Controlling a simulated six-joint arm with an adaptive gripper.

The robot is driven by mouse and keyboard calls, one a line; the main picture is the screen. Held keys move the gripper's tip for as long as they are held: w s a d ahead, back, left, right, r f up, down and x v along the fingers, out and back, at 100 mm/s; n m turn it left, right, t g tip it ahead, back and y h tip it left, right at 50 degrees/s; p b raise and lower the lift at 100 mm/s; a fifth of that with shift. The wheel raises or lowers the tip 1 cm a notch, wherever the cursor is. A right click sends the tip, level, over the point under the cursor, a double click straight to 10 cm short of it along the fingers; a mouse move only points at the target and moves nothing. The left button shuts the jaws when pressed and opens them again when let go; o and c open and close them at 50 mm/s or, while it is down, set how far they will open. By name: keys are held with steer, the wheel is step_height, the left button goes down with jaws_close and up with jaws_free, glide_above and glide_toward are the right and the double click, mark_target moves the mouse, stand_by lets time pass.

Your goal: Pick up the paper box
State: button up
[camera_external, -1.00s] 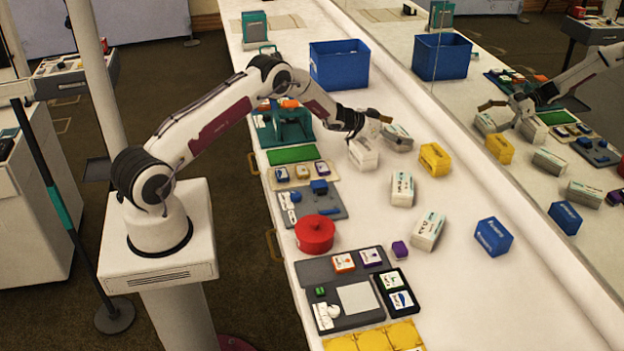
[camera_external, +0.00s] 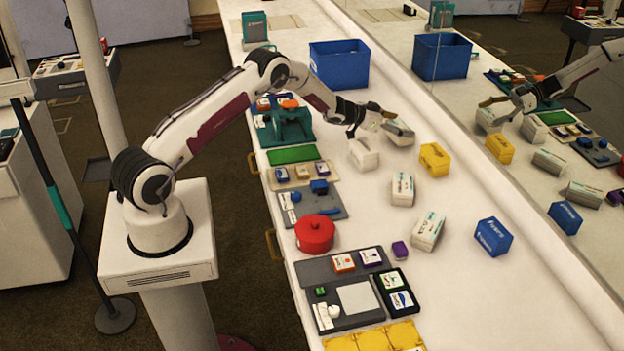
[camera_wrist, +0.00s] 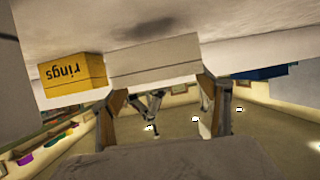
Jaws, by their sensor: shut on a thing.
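In the external view, my gripper (camera_external: 384,119) is over the far half of the white table, at a white paper box (camera_external: 400,132). In the wrist view, my gripper (camera_wrist: 159,86) has a finger on each side of the white box (camera_wrist: 155,57) and is shut on it. The box's plain side faces the wrist camera. Other white boxes stand on the table: one (camera_external: 363,155) just below the gripper in the picture, one (camera_external: 402,189) nearer, and one (camera_external: 429,231) nearer still.
A yellow box (camera_external: 434,160) stands close to the held box; it also shows in the wrist view (camera_wrist: 73,80). A blue box (camera_external: 493,237) stands nearer. A blue bin (camera_external: 339,64) is at the back, a red pot (camera_external: 315,234) at left. A mirror wall runs along the right.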

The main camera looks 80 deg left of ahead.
mark_target(400, 127)
steer(key=shift+r, duration=3.85)
steer(key=shift+w+d, duration=0.1)
steer(key=w+d+r+m+h, duration=0.2)
steer(key=d, duration=1.4)
steer(key=w+d+r+m+h, duration=0.1)
steer(key=w+d+h, duration=0.1)
steer(key=d, duration=1.4)
steer(key=w+d+r+m+h, duration=0.1)
steer(key=w+d+r+m, duration=0.1)
steer(key=d, duration=1.5)
steer(key=s+d, duration=0.5)
steer(key=d, duration=0.6)
steer(key=s+d, duration=0.5)
steer(key=d, duration=0.5)
steer(key=s+f+n+y, duration=0.2)
steer(key=s, duration=0.3)
steer(key=s+a+f+n+y, duration=0.1)
steer(key=a+f+n, duration=0.1)
steer(key=a, duration=0.4)
steer(key=shift+f+y, duration=0.4)
